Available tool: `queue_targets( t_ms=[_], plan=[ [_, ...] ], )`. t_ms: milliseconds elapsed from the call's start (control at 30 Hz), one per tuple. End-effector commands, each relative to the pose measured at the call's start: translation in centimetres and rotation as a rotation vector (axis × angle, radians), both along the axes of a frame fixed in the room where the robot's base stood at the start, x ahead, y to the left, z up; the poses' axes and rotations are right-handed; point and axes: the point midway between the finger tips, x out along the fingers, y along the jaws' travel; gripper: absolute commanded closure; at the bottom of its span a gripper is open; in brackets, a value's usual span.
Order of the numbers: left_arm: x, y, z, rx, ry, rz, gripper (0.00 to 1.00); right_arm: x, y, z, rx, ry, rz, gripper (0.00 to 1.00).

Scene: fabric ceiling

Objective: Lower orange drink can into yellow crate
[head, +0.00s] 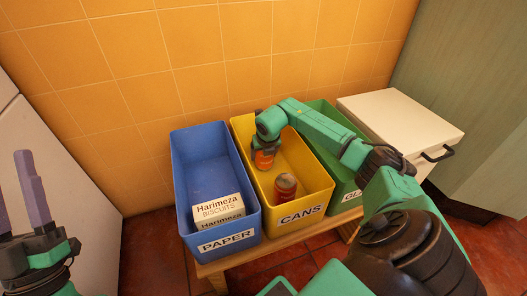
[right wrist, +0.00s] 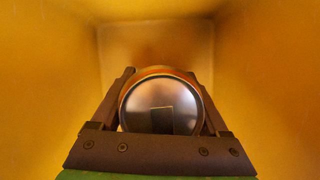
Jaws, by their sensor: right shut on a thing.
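The yellow crate (head: 322,197), labelled CANS, stands in the middle of the head view. My right gripper (head: 265,148) reaches into its rear part and is shut on the orange drink can (head: 263,161). In the right wrist view the can's round metal end (right wrist: 160,105) sits between the two fingers, with the yellow walls around it. Whether the can touches the crate floor cannot be told. A dark red can (head: 285,187) stands in the crate, nearer the front. My left gripper (head: 22,182) is open and empty at the far left, away from the crates.
A blue PAPER crate (head: 186,182) holding a Harimeza biscuit box (head: 218,209) stands left of the yellow one. A green GLASS crate (head: 343,177) stands right, partly behind my right arm. All rest on a wooden bench (head: 275,246). A white cabinet (head: 395,118) is at right.

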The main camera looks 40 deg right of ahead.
Motion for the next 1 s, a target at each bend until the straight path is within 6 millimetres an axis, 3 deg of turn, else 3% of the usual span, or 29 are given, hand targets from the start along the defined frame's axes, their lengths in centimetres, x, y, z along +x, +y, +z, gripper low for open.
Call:
queue_targets(
  t_ms=[267,300,333,367,667,767,1000],
  plan=[
    [0.0,0.0,-0.1,0.000,0.000,0.000,0.50,0.0,0.0,-0.1,0.000,0.000,0.000,0.74],
    [0.0,0.0,-0.1,0.000,0.000,0.000,0.50,0.0,0.0,-0.1,0.000,0.000,0.000,0.14],
    [0.0,0.0,-0.1,0.000,0.000,0.000,0.50,0.0,0.0,-0.1,0.000,0.000,0.000,0.03],
    [0.0,0.0,-0.1,0.000,0.000,0.000,0.50,0.0,0.0,-0.1,0.000,0.000,0.000,0.00],
    [0.0,0.0,0.5,0.000,0.000,0.000,0.50,-0.2,0.1,0.7,0.000,-0.001,0.000,0.00],
    [0.0,0.0,1.7,0.000,0.000,0.000,0.50,-0.8,0.3,2.7,-0.003,-0.001,0.000,0.00],
    [0.0,0.0,5.0,0.000,0.000,0.000,0.50,-3.3,1.5,9.4,-0.004,0.000,0.002,0.00]
  ],
)
